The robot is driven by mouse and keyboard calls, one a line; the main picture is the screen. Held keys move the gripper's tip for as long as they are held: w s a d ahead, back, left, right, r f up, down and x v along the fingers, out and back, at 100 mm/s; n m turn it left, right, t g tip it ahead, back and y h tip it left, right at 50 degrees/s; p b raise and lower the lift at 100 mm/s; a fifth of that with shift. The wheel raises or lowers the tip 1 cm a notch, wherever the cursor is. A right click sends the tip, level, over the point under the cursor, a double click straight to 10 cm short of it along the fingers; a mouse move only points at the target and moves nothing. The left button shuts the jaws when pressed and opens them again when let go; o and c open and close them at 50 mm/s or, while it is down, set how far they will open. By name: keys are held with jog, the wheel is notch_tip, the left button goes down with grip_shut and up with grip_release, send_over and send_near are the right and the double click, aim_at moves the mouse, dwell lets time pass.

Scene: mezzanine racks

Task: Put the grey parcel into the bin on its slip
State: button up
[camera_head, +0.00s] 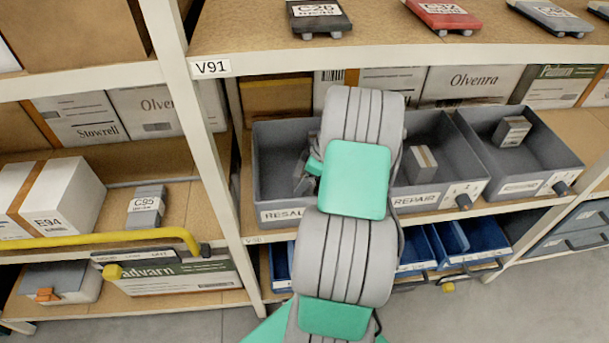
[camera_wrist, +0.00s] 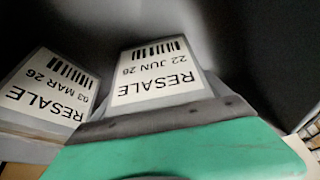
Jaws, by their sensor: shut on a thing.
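The grey parcel (camera_wrist: 158,76) fills the middle of the wrist view, with a white slip reading RESALE, 22 JUN 26, upside down. My gripper (camera_wrist: 165,122) is shut on it. In the head view my gripper (camera_head: 305,176) is inside the left grey bin (camera_head: 268,200), whose label reads RESALE; my arm covers part of that bin and label. A second grey parcel (camera_wrist: 45,97), with a RESALE, 03 MAR 26 slip, is beside the held one in the wrist view. Whether the held parcel touches the bin floor cannot be told.
The REPAIR bin (camera_head: 450,186) stands to the right with a parcel (camera_head: 420,164) in it. A third grey bin (camera_head: 560,165) holds another parcel (camera_head: 511,131). A shelf marked V91 (camera_head: 400,58) runs above. A white upright (camera_head: 190,120) stands left of the bins.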

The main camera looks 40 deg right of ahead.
jog(key=o, duration=1.8)
jog(key=shift+c, duration=0.2)
jog(key=shift+r, duration=0.3)
jog(key=b+v, duration=0.1)
jog(key=v, duration=1)
jog(key=shift+s+d+r, duration=0.2)
jog(key=shift+s+r, duration=0.1)
